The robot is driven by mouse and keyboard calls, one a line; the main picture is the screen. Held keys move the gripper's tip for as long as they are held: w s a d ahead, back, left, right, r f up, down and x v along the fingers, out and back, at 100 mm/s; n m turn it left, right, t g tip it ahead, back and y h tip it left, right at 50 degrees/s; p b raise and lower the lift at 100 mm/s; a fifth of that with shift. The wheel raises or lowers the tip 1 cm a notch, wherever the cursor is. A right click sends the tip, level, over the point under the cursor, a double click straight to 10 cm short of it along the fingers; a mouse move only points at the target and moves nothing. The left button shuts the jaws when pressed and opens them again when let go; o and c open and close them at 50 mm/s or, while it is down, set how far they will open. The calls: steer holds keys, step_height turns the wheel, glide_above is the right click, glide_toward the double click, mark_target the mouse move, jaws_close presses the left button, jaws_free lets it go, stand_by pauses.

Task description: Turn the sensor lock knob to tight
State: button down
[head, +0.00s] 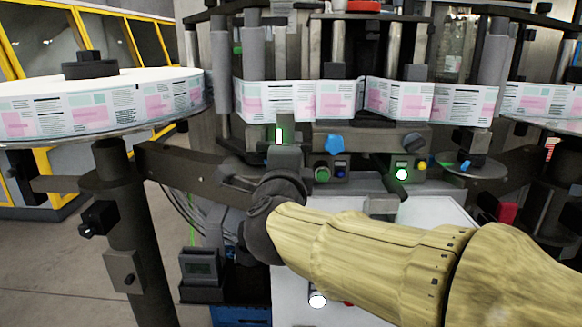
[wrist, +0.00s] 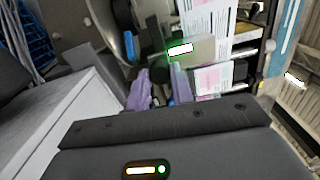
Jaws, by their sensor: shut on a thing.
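The label sensor (head: 279,134), a grey-green block with a lit white-green window, stands below the label web left of centre. It also shows in the wrist view (wrist: 180,49). My gripper (head: 245,180) is just below and left of it in the head view. In the wrist view its purple-tinted fingers (wrist: 158,82) reach up to a small dark part under the lit sensor and are shut on it. This is likely the lock knob; the fingers hide most of it, so its angle cannot be told.
A blue star knob (head: 333,145) and a black knob (head: 412,142) sit right of the sensor. Green-lit controls (head: 402,174) are below. The label web (head: 335,98) runs just above. A large label reel (head: 95,105) is at left, above a dark post (head: 125,235).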

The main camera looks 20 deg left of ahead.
steer(key=shift+f, duration=0.15)
steer(key=c, duration=1.2)
jaws_free()
steer(key=shift+d, duration=0.1)
